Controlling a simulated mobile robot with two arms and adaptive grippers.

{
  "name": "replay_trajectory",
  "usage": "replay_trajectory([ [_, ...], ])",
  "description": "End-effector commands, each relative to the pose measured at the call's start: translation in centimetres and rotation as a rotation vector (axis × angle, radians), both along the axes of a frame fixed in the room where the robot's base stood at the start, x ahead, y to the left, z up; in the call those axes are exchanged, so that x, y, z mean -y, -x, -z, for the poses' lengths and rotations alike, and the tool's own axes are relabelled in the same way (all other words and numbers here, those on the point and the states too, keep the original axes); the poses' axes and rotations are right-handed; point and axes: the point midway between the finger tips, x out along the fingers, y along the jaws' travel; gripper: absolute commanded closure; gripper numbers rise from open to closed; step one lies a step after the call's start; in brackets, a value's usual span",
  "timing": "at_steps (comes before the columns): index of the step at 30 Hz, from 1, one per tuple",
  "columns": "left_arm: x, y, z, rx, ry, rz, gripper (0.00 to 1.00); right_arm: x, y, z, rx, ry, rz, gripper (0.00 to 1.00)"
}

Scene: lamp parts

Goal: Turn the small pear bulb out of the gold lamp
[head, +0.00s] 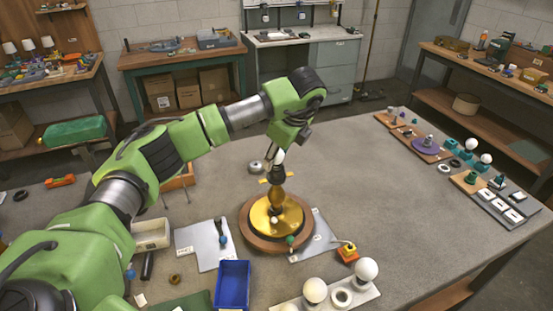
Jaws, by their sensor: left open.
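The gold lamp (263,217) stands upright on a round brown wooden base (249,233) near the middle of the table. It has a wide gold foot, an amber stem and a dark socket at the top. A small white bulb (279,157) shows at the top of the lamp, partly hidden by my arm's end. My left gripper (283,150) is over the lamp top, pointing down, and open. Its fingers are small and mostly hidden, so I cannot tell whether they touch the bulb. My right gripper is out of view.
A blue bin (232,286), a white tray (151,234) and round white bulbs on a holder (352,297) lie near the front. Boards with parts (425,145) line the right edge; the table between is clear.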

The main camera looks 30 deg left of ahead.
Motion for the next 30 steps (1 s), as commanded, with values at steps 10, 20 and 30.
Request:
replay_trajectory([
  [10, -0.1, 0.0, 0.2, 0.002, 0.0, 0.137, 0.6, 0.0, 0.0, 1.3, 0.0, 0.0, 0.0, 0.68],
  [20, -0.1, 0.1, 0.2, 0.002, 0.0, 0.358, 0.6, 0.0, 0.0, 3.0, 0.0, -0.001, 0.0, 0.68],
  [30, -0.1, 0.0, 0.1, 0.001, 0.0, 0.585, 0.6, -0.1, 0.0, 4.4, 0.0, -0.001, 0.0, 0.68],
])
